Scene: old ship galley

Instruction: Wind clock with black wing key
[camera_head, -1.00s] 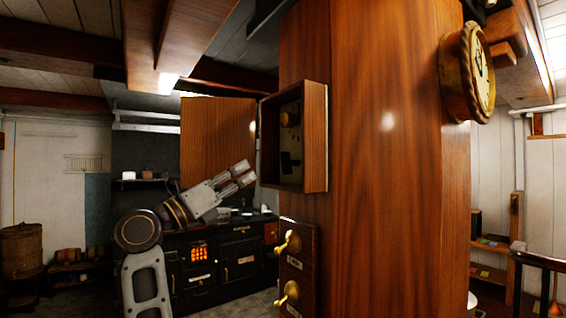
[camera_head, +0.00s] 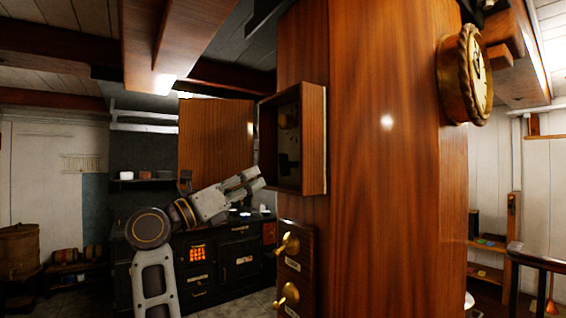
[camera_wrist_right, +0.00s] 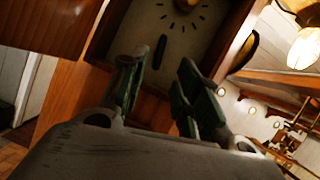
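The round clock (camera_head: 475,75) with a brass rim and pale face hangs on the right side of the wooden column. A shallow wooden box (camera_head: 312,140) is open on the column's left side, its inside dark. In the right wrist view a pale panel (camera_wrist_right: 205,50) carries a brass knob (camera_wrist_right: 187,4) ringed by black ticks, with an upright black bar (camera_wrist_right: 160,52) below. I cannot tell whether this bar is the black wing key. My right gripper (camera_head: 257,180) is just left of the box; its fingers (camera_wrist_right: 158,95) are apart, with nothing seen between them. My left gripper is out of view.
The box's wooden door (camera_head: 215,140) stands open on the left. A black stove (camera_head: 215,262) stands behind my arm. A lit lamp (camera_wrist_right: 306,48) hangs at the right in the wrist view.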

